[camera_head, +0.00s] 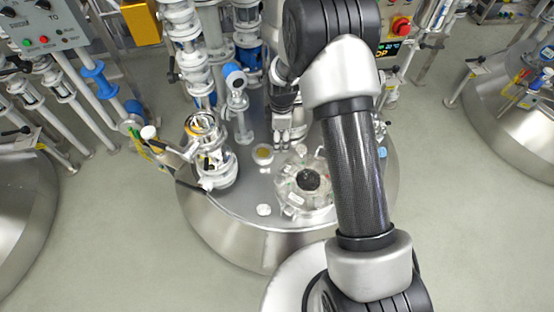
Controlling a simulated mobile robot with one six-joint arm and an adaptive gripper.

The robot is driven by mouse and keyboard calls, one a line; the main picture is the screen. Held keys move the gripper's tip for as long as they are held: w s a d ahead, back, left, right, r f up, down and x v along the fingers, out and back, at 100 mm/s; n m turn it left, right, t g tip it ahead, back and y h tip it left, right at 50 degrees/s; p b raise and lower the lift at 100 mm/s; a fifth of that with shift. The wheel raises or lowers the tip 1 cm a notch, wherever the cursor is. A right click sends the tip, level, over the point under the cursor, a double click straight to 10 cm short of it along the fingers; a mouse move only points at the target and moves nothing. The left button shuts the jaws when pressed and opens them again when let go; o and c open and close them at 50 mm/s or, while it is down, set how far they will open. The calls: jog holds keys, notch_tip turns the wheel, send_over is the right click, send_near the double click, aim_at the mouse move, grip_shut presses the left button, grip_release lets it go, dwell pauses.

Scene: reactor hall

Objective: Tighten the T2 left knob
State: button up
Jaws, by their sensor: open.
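My gripper (282,138) points down over the steel reactor top (232,202), just behind and left of a round hatch (291,188) with a dark centre. Its fingers are small in the picture; they look open and hold nothing that I can make out. Several small pale clamp or knob shapes sit around the hatch rim, including a pale one (302,150) close to the right of my fingers. No T2 label is readable, so I cannot tell which one is the T2 left knob. My forearm hides the right side of the hatch area.
A glass-and-metal fitting (209,160) stands left on the reactor top. A small round yellowish port (263,154) and a white cap (264,210) lie between. White pipes (197,55) rise behind. A control panel (42,25) is upper left. The floor (130,235) left is clear.

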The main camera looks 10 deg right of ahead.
aim_at(280, 179)
jog(key=f+n+b, duration=0.1)
jog(key=f, duration=0.8)
jog(key=f+n+b, duration=0.1)
jog(key=f+b, duration=0.1)
jog(key=f, duration=0.7)
jog(key=f+n+b, duration=0.1)
jog(key=f, duration=0.8)
jog(key=shift+s+f+g+b, duration=0.3)
jog(key=shift+f+g, duration=0.1)
jog(key=c, duration=1)
jog(key=shift+c, duration=0.2)
